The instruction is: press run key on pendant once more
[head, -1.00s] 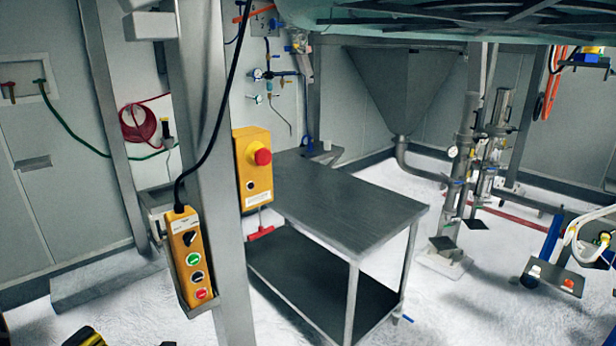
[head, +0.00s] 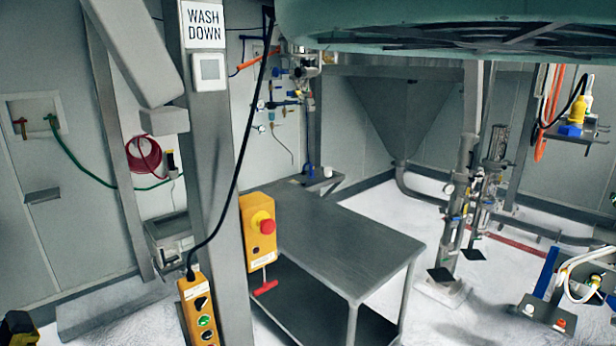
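The pendant (head: 198,308) is a yellow control box hanging on a black cable in front of a grey steel post at the lower left. Its upper part shows a black selector, a green button (head: 205,321) and a black button below that. The bottom of the pendant is cut off by the picture's lower edge, so its lowest button is hidden. I cannot read the labels on the keys. My gripper does not clearly show in the head view.
A yellow box with a red emergency-stop knob (head: 262,225) sits right of the post (head: 221,190). A grey steel table (head: 330,240) stands behind. A green-rimmed round vessel (head: 420,35) hangs overhead. A dark shape (head: 18,328) at the lower left is unclear.

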